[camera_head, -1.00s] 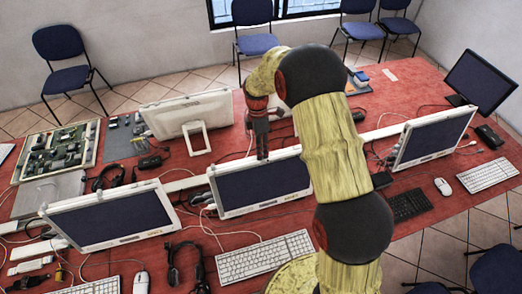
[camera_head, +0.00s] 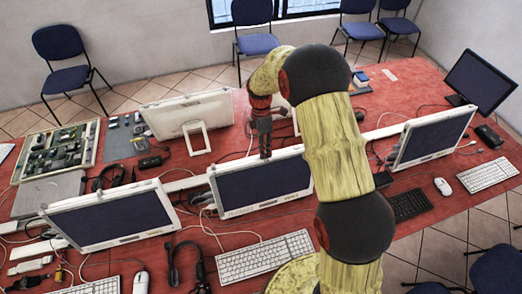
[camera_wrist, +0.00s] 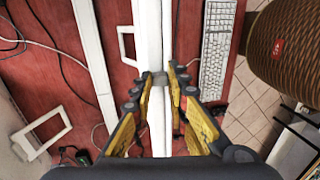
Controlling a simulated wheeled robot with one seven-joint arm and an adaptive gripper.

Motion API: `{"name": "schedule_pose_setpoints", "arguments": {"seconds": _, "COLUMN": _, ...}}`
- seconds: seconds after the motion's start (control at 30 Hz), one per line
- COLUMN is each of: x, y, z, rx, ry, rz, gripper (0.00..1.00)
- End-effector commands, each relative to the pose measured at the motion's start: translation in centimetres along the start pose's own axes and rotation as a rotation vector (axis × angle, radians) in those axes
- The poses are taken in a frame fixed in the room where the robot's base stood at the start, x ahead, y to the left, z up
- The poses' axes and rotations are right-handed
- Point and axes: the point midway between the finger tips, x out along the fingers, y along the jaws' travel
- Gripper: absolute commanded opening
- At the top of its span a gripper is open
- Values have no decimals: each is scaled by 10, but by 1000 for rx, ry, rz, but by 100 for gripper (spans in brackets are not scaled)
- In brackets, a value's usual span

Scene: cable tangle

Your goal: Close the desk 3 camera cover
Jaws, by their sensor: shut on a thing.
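The middle monitor (camera_head: 262,183) stands upright on the red table with its dark screen facing the head camera. My gripper (camera_head: 265,154) points down at its top edge. In the wrist view the monitor's white top edge (camera_wrist: 151,30) runs up the picture between my fingers. My gripper (camera_wrist: 160,78) is shut on a small grey piece (camera_wrist: 157,80) at that edge, likely the camera cover. The piece is partly hidden by the fingertips, so I cannot tell whether the cover is open or closed. No desk number is readable.
Other monitors stand at the left (camera_head: 110,216), right (camera_head: 436,136) and behind (camera_head: 187,114). A white keyboard (camera_head: 265,255) lies in front of the middle monitor. Loose cables and a headset (camera_head: 184,262) lie on the red table. My arm hides part of the table's right middle.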

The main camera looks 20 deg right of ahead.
Motion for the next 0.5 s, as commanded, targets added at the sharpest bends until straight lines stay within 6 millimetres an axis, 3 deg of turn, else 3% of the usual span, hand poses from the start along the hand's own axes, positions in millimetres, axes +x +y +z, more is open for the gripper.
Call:
{"name": "schedule_pose_setpoints", "arguments": {"seconds": 0.1, "x": 0, "y": 0, "z": 14, "rx": 2, "ry": -1, "rz": 1, "gripper": 0}}
{"name": "schedule_pose_setpoints", "arguments": {"seconds": 0.33, "x": 0, "y": 0, "z": 14, "rx": 0, "ry": -2, "rz": 2, "gripper": 0}}
{"name": "schedule_pose_setpoints", "arguments": {"seconds": 0.37, "x": 0, "y": 0, "z": 14, "rx": 0, "ry": -2, "rz": 2, "gripper": 18}}
{"name": "schedule_pose_setpoints", "arguments": {"seconds": 0.5, "x": 0, "y": 0, "z": 14, "rx": 0, "ry": -2, "rz": 1, "gripper": 26}}
